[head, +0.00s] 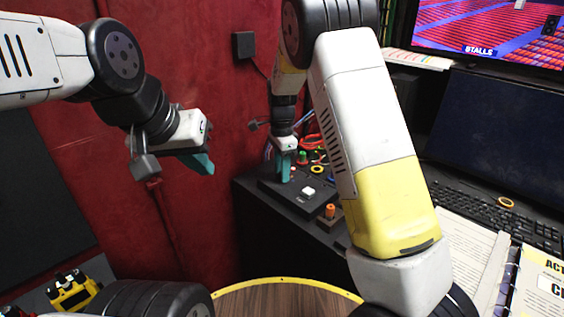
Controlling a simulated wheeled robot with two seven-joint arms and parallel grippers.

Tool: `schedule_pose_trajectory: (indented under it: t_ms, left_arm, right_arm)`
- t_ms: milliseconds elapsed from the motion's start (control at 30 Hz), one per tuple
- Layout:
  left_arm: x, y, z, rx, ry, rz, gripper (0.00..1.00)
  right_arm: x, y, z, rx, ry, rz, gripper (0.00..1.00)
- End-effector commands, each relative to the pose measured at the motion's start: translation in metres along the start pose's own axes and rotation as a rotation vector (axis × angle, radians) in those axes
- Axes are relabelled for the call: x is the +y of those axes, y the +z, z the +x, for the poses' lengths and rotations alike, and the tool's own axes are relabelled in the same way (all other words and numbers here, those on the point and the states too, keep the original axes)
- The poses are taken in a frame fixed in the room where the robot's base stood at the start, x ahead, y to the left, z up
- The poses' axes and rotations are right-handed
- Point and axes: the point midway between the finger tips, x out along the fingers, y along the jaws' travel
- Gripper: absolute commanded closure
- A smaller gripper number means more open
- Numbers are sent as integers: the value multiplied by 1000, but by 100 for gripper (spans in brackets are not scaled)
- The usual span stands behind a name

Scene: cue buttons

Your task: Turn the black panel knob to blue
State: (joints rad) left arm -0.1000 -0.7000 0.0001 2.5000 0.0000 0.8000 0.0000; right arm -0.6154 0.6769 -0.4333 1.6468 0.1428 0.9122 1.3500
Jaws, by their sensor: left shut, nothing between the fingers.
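A black panel (288,200) lies on the dark cabinet top, with a white square button (308,192) on it. I cannot make out the black knob; it may be hidden by my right gripper. My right gripper (284,176) points down with its teal fingers at the far left part of the panel. Whether its fingers touch anything is too small to tell. My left gripper (207,168) has its teal fingers shut and empty, in the air in front of the red wall, left of the panel. My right forearm hides the area to the right of the panel.
An orange-topped peg (330,211) stands at the panel's near right. Coloured rings and cables lie behind the panel. A keyboard (487,212), a monitor (500,125) and open papers (465,255) are at right. A round wooden surface (285,300) is at the bottom.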

Motion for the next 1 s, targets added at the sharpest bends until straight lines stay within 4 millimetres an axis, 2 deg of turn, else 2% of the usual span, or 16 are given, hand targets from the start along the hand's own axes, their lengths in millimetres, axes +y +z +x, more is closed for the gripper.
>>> schedule_pose_trajectory:
  t_ms: [400, 467, 800, 1000]
  left_arm:
    - [0, 0, 0, 0, 0, 0, 100]
    - [0, 0, 0, 0, 0, 0, 100]
    - [0, 0, 0, 0, 0, 0, 100]
    - [0, 0, 0, 0, 0, 0, 100]
  right_arm:
    - [0, 0, -4, 1, -1, -2, 52]
    - [-1, 0, -10, 1, -2, -2, 52]
    - [-1, 0, -65, 0, -3, -3, 52]
    - [0, 0, -78, 1, 0, -1, 52]
